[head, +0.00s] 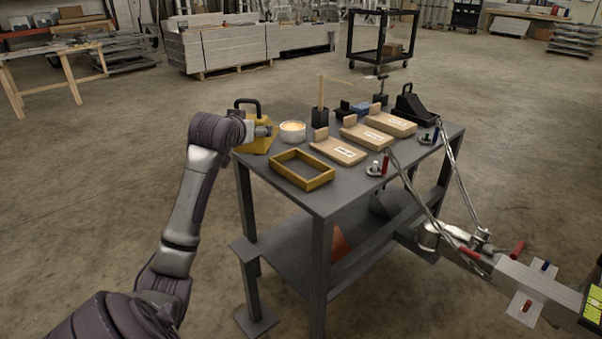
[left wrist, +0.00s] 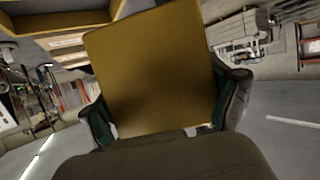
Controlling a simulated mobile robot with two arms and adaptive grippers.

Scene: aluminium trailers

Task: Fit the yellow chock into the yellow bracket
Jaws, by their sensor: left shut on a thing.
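The yellow chock (head: 259,146) with a black handle is at the left end of the grey table, partly hidden by my left wrist. My left gripper (head: 265,131) is shut on it. In the left wrist view the yellow face of the chock (left wrist: 152,68) fills the middle, between the two green-padded fingers of the left gripper (left wrist: 166,106). I cannot tell whether the chock touches the table. The yellow bracket (head: 322,181), an empty rectangular frame, lies flat on the table, right of and nearer than the chock. It also shows at the upper left in the left wrist view (left wrist: 60,21). My right gripper is not in view.
A white bowl (head: 292,132) stands just behind the bracket, close to the chock. A black chock (head: 415,108) sits at the far right corner. A trailer coupling (head: 470,250) with chains is at the table's right.

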